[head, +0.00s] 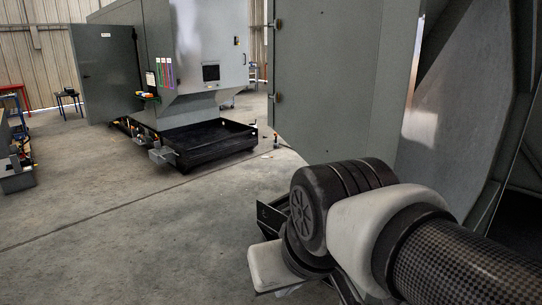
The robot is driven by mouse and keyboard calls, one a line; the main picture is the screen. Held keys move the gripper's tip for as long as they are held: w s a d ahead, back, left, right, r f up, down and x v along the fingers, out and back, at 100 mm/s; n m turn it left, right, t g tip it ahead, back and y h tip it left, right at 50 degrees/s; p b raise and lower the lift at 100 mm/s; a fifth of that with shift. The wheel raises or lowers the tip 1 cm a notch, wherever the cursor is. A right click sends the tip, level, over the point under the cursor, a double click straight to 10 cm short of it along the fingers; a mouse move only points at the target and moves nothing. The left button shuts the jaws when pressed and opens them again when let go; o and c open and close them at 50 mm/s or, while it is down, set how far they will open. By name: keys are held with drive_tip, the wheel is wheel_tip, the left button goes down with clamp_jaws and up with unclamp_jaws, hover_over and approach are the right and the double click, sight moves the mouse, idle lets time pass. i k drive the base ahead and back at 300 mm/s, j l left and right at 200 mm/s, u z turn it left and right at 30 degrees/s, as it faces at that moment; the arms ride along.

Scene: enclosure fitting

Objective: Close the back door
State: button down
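A large grey door-like panel (325,70) stands upright at the centre right, with latch or hinge fittings along its left edge. It stands out from a big grey enclosure (450,110) on the right, so it looks open. In the background, a second grey enclosure (160,35) has a grey door (105,75) swung out to its left. I cannot tell from this view which door is the back one. My arm reaches in from the lower right, in front of the near panel's lower part. My gripper's fingers do not show.
A black tray-like base (208,142) juts out under the far enclosure. A small dark stool (68,100) and a red-framed table (15,88) stand at the back left. Grey equipment (17,180) is at the left edge. The concrete floor (130,235) in the left foreground is clear.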

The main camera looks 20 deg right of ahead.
sight(456, 83)
drive_tip(key=i+j+z, duration=0.1)
drive_tip(key=z, duration=0.3)
drive_tip(key=j+z, duration=0.15)
drive_tip(key=z, duration=0.2)
drive_tip(key=i+j+z, duration=0.15)
drive_tip(key=z, duration=0.25)
drive_tip(key=j+z, duration=0.2)
drive_tip(key=z, duration=0.15)
drive_tip(key=j+z, duration=0.35)
drive_tip(key=i+j+z, duration=0.1)
drive_tip(key=j+z, duration=0.45)
drive_tip(key=z, duration=0.15)
drive_tip(key=j+u, duration=0.35)
drive_tip(key=l, duration=0.1)
